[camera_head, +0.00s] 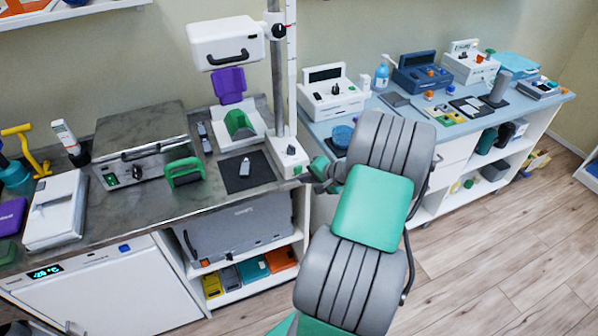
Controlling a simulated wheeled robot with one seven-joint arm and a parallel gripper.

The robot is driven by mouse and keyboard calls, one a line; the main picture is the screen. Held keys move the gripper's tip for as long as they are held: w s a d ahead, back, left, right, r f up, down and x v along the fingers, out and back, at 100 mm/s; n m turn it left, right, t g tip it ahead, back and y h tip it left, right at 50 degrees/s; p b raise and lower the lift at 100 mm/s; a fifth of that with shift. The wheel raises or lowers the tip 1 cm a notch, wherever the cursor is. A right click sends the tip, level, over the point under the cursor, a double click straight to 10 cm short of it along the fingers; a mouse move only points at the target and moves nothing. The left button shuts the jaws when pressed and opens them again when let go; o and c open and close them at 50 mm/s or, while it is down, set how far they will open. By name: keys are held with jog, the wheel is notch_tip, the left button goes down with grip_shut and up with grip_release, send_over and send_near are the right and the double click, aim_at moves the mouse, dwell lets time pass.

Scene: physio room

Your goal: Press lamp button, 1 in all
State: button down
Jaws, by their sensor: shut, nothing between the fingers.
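A lamp with a white box-shaped head (227,43) hangs on a grey pole (277,80) at the back of the left counter. The pole rises from a white base (287,157) at the counter's right end. The base has a dark knob on top and a small green spot on its front, which may be the lamp button (297,170). My gripper (311,180) is shut and empty, just right of the base and close to its front. Whether it touches the base cannot be told. My grey and green arm hides the area behind and right of it.
A dark mat (246,172) with a small grey item lies left of the base. A grey metal case (142,155) stands farther left. A blue-topped cabinet (455,140) with several devices stands right. Floor is clear at lower right.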

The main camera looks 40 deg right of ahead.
jog(key=shift+w+d, duration=0.1)
jog(key=shift+w, duration=0.35)
